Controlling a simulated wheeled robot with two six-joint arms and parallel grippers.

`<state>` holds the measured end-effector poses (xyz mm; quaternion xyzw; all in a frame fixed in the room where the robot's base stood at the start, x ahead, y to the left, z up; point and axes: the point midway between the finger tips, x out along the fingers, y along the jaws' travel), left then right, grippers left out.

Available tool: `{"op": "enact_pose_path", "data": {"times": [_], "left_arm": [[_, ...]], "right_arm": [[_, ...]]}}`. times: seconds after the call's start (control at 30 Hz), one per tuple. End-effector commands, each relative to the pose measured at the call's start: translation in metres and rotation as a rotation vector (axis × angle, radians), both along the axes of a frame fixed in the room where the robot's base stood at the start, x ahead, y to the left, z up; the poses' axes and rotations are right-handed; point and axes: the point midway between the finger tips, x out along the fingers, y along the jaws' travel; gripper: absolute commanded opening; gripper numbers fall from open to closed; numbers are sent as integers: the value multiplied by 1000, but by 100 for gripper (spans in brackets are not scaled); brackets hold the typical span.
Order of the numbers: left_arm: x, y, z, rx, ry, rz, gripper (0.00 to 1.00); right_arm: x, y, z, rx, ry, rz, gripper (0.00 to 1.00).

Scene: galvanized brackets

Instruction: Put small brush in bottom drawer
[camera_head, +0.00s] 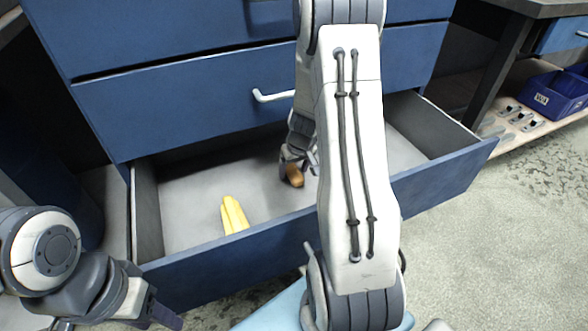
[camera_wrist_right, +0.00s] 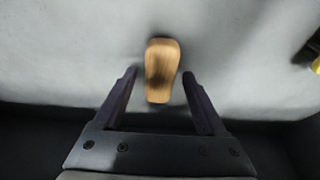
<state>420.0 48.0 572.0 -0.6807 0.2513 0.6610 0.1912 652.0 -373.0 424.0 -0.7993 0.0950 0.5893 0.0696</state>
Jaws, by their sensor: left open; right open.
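The bottom drawer (camera_head: 225,265) of the blue cabinet is pulled open. The small brush (camera_head: 295,176), with a brown wooden back, lies inside it on the grey floor near the middle. It also shows in the right wrist view (camera_wrist_right: 162,68), on the drawer floor beyond and partly between the open fingers, with gaps on both sides. My right gripper (camera_wrist_right: 160,90) is open and reaches down into the drawer; in the head view my arm partly hides it. My left gripper (camera_head: 115,308) is at the lower left, outside the drawer front, apart from the brush.
A yellow object (camera_head: 234,214) lies in the drawer left of the brush. A closed drawer with a white handle (camera_head: 272,96) is above. Blue bins (camera_head: 553,95) stand on a low shelf at right. Floor (camera_head: 510,240) at right is clear.

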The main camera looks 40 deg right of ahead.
Motion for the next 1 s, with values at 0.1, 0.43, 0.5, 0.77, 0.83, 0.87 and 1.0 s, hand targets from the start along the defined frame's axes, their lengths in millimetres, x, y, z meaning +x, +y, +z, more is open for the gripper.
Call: {"op": "enact_pose_path", "data": {"times": [0.1, 0.43, 0.5, 0.77, 0.83, 0.87, 1.0], "left_arm": [[0, 0, 13, 0, 0, 0, 50], [0, 0, 56, 0, 0, 0, 50], [0, 0, 62, 0, 0, 0, 50], [0, 0, 71, 0, 0, 0, 50], [0, 0, 71, 0, 0, 0, 50], [0, 0, 71, 0, 0, 0, 50], [0, 0, 71, 0, 0, 0, 50]], "right_arm": [[-3, 1, 17, -1, -1, 1, 74], [-23, 5, 86, -1, -2, 0, 74], [-27, 6, 97, -1, -1, 0, 74], [-34, 8, 117, 0, 0, 0, 74], [-35, 8, 117, 1, 1, -1, 74], [-35, 8, 117, 1, 1, -1, 74], [-32, 20, 120, 6, 1, 24, 74]]}}
